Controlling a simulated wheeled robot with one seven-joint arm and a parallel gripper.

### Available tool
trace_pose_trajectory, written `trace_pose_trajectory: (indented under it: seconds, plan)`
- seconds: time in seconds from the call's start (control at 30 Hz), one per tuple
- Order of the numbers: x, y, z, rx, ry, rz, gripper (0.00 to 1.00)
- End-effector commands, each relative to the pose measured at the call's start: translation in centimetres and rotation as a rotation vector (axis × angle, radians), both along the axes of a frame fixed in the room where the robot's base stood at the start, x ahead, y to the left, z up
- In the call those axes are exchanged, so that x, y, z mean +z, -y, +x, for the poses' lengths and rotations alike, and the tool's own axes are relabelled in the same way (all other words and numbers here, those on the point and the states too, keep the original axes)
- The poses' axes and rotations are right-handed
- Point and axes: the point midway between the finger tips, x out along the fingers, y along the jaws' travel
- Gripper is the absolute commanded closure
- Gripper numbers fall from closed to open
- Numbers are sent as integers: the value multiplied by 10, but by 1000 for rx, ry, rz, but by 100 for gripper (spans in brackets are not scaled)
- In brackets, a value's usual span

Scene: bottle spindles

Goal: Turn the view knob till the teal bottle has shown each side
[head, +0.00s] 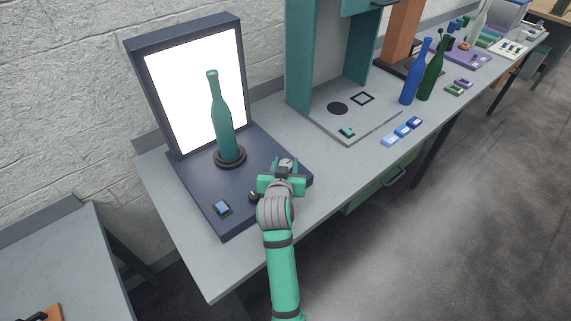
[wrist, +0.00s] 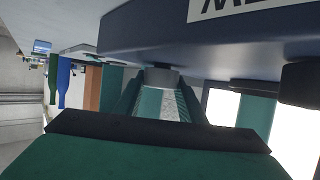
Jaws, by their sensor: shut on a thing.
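The teal bottle (head: 221,122) stands upright on a round black spindle (head: 231,157) on a dark blue base, in front of a lit white panel (head: 178,100). My gripper (head: 285,168) is at the base's right front part, its fingers on either side of a grey round knob (head: 286,161). In the wrist view the fingers (wrist: 160,92) are shut on that grey knob (wrist: 160,77). A pale mark shows on the knob's top in the head view. In the wrist view, a teal strip against white (wrist: 255,112) shows beyond the base.
A small black knob (head: 253,196) sits just left of my gripper, and a blue button (head: 222,207) is at the base's front left. To the right are a teal frame (head: 299,60), blue blocks (head: 402,131) and a blue bottle (head: 415,75). Bare grey tabletop lies between.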

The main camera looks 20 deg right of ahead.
Motion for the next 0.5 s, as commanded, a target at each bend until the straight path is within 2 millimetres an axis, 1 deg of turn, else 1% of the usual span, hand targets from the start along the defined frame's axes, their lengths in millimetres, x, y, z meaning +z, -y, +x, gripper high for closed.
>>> trace_pose_trajectory:
  seconds: [0.27,0.5]
  plan:
    - [0,1,-1,96,1,2,86]
    - [0,2,-1,254,1,2,86]
